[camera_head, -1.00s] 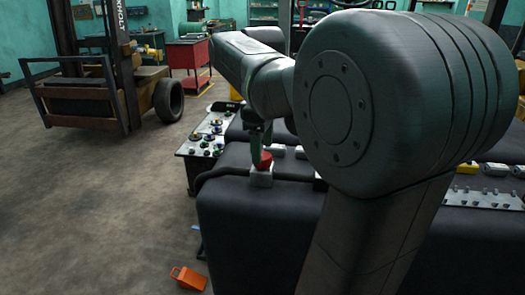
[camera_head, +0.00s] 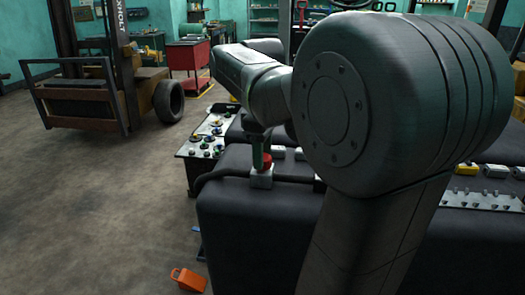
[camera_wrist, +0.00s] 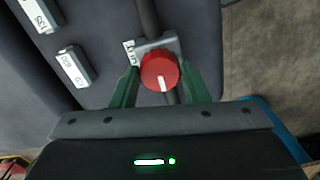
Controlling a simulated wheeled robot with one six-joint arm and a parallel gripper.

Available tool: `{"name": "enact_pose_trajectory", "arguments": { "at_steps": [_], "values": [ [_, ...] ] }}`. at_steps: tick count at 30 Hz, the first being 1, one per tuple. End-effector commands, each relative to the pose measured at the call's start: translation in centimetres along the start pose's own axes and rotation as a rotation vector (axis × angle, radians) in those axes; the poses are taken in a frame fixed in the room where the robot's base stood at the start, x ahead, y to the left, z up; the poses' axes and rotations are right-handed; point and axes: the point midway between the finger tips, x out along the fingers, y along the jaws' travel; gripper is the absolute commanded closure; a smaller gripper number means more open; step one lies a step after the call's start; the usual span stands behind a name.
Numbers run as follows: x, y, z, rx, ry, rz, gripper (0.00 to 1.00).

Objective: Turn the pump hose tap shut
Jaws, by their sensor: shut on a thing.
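The pump hose tap is a round red knob (camera_wrist: 160,70) with a white mark, on a pale grey block (camera_wrist: 170,46) fixed to a dark hose. In the wrist view the white mark points down toward my gripper, roughly along the hose. My gripper (camera_wrist: 158,84) has its two green fingers on either side of the knob, shut on it. In the head view the red knob (camera_head: 262,166) shows at the left edge of the dark casing (camera_head: 250,235), with a green finger (camera_head: 258,150) against it. The rest of the gripper is hidden behind my arm.
Labelled white blocks (camera_wrist: 72,66) sit beside the tap. A panel with several knobs (camera_head: 205,140) stands beyond it. A forklift (camera_head: 100,90) stands at the back left; floor between is clear.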

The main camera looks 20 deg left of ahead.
Motion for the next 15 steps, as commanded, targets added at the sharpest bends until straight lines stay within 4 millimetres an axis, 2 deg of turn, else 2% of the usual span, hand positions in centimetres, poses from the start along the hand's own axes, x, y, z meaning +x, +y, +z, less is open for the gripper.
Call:
{"name": "enact_pose_trajectory", "arguments": {
  "at_steps": [8,15],
  "values": [
    [-0.29,-0.01,-0.01,0.139,-0.001,-0.002,0.81],
    [-0.37,0.00,-0.02,0.352,0.000,-0.001,0.81]
  ]
}}
